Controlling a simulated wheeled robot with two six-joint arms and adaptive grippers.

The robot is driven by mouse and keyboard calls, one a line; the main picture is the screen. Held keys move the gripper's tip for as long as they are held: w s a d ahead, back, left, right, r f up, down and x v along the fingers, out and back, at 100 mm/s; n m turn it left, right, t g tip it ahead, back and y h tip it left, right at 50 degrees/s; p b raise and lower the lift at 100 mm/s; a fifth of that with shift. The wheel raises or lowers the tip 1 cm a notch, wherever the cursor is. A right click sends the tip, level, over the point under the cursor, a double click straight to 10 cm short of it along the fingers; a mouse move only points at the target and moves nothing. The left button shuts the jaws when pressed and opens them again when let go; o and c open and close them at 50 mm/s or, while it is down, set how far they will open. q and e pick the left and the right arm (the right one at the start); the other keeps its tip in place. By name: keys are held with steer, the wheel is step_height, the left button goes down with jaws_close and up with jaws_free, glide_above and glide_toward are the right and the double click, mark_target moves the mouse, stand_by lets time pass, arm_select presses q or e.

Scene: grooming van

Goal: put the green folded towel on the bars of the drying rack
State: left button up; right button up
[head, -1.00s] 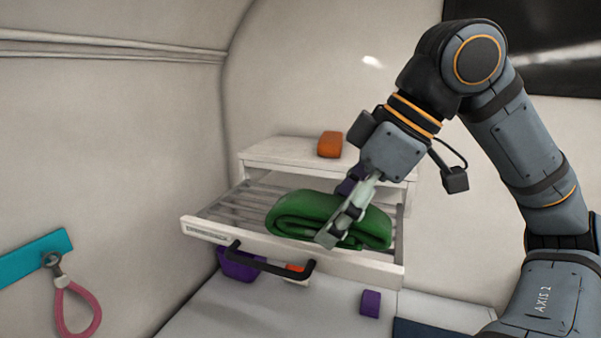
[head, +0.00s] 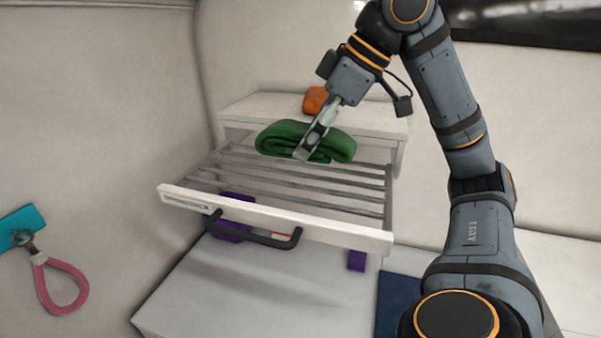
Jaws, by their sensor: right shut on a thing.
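The green folded towel (head: 275,138) is at the back end of the drying rack, in front of the white cabinet's face. My right gripper (head: 305,148) is shut on the towel's near side, reaching down from the upper right. The drying rack (head: 275,212) is a pulled-out white frame with grey bars and a black handle at its front. Its front and middle bars are bare. I cannot tell whether the towel touches the back bars or hangs just above them. My left gripper is not in view.
An orange object (head: 315,98) sits on the white cabinet top (head: 258,105) behind the towel. A purple object (head: 232,230) and a small purple block (head: 356,261) are below the rack on the light counter (head: 240,290). A pink loop (head: 68,290) hangs at left.

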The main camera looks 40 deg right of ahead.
steer(key=b, duration=0.3)
glide_toward(295, 182)
steer(key=shift+w+a+f, duration=0.2)
steer(key=shift+w+a, duration=0.25)
steer(key=shift+a, duration=0.1)
steer(key=shift+w+a+f, duration=0.2)
steer(key=shift+w+a, duration=0.2)
steer(key=shift+a, duration=0.15)
steer(key=shift+w+d+f, duration=0.15)
steer(key=shift+w+f, duration=0.05)
steer(key=shift+w, duration=0.1)
steer(key=shift+w+f, duration=0.1)
steer(key=shift+f, duration=0.2)
steer(key=f+b, duration=0.1)
steer(key=f, duration=0.1)
steer(key=f+b, duration=0.1)
steer(key=b, duration=0.1)
steer(key=shift+w+d+f, duration=0.15)
steer(key=shift+w+f, duration=0.05)
steer(key=shift+f, duration=0.2)
steer(key=shift+r, duration=0.2)
steer(key=shift+f, duration=0.2)
steer(key=o, duration=1.1)
steer(key=shift+o, duration=0.2)
